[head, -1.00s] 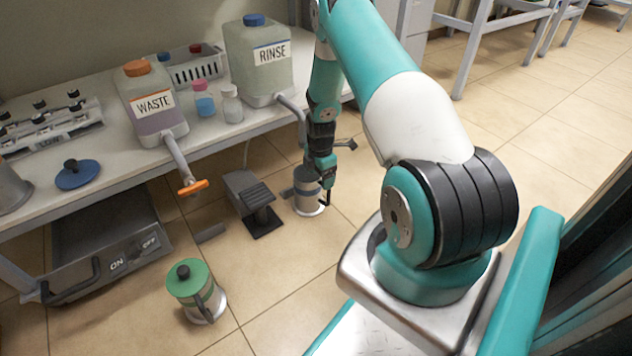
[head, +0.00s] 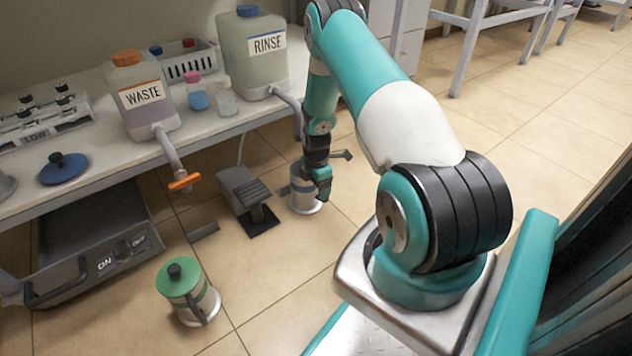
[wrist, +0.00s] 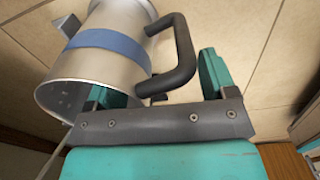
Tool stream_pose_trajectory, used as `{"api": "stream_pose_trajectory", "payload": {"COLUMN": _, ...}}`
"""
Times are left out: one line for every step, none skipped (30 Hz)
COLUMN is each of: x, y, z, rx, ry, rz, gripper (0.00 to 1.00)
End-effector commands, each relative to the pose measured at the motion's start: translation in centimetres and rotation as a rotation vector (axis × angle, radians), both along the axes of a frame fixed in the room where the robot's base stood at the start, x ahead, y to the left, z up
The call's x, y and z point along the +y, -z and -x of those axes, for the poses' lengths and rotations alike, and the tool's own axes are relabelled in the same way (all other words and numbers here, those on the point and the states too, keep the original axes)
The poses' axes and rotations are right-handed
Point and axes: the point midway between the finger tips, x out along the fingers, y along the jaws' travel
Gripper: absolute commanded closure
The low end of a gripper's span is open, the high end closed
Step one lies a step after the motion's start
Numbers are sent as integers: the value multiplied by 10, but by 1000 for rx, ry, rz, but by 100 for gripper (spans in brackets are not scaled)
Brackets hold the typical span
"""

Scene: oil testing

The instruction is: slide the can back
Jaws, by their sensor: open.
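The metal can with a blue band (head: 301,188) stands on the floor below the RINSE jug's spout, to the right of a foot pedal. In the wrist view the can (wrist: 97,65) fills the upper left, with its black handle (wrist: 181,55) towards me. My gripper (head: 322,184) is low at the can's right side. In the wrist view my gripper (wrist: 158,88) is open, one finger by the can's wall and the other beyond the handle. The handle lies between the fingers; whether they touch it I cannot tell. The arm partly hides the can in the head view.
The foot pedal (head: 249,200) is close left of the can. A green-lidded can (head: 188,291) stands on the floor in front. The bench (head: 215,122) holds the WASTE jug (head: 143,95) and the RINSE jug (head: 252,52). Floor to the right of the can is clear.

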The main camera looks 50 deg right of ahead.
Motion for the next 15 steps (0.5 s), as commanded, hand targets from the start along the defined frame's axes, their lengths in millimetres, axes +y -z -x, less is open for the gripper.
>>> {"api": "stream_pose_trajectory", "payload": {"x": 0, "y": 7, "z": 0, "rx": -1, "ry": 0, "rz": 0, "gripper": 22}}
{"api": "stream_pose_trajectory", "payload": {"x": 0, "y": 8, "z": -1, "rx": -2, "ry": 0, "rz": 1, "gripper": 22}}
{"api": "stream_pose_trajectory", "payload": {"x": 0, "y": 8, "z": -1, "rx": -2, "ry": 0, "rz": 1, "gripper": 22}}
{"api": "stream_pose_trajectory", "payload": {"x": 0, "y": 8, "z": -1, "rx": -2, "ry": 0, "rz": 1, "gripper": 22}}
{"api": "stream_pose_trajectory", "payload": {"x": 0, "y": 8, "z": -1, "rx": -2, "ry": 0, "rz": 1, "gripper": 22}}
{"api": "stream_pose_trajectory", "payload": {"x": 0, "y": 7, "z": -1, "rx": -2, "ry": 0, "rz": 1, "gripper": 22}}
{"api": "stream_pose_trajectory", "payload": {"x": 0, "y": 7, "z": -1, "rx": -2, "ry": 0, "rz": 1, "gripper": 22}}
{"api": "stream_pose_trajectory", "payload": {"x": 0, "y": 7, "z": -1, "rx": -2, "ry": 0, "rz": 1, "gripper": 22}}
{"api": "stream_pose_trajectory", "payload": {"x": 0, "y": 7, "z": -1, "rx": -2, "ry": 0, "rz": 1, "gripper": 22}}
{"api": "stream_pose_trajectory", "payload": {"x": 0, "y": 7, "z": -1, "rx": -2, "ry": 0, "rz": 1, "gripper": 22}}
{"api": "stream_pose_trajectory", "payload": {"x": 0, "y": 7, "z": -1, "rx": -2, "ry": 0, "rz": 1, "gripper": 27}}
{"api": "stream_pose_trajectory", "payload": {"x": 0, "y": 7, "z": -1, "rx": -2, "ry": 0, "rz": 1, "gripper": 36}}
{"api": "stream_pose_trajectory", "payload": {"x": 0, "y": 7, "z": -1, "rx": -2, "ry": 0, "rz": 1, "gripper": 43}}
{"api": "stream_pose_trajectory", "payload": {"x": 0, "y": 7, "z": -1, "rx": -2, "ry": 0, "rz": 1, "gripper": 50}}
{"api": "stream_pose_trajectory", "payload": {"x": 0, "y": 7, "z": -1, "rx": -2, "ry": 0, "rz": 1, "gripper": 59}}
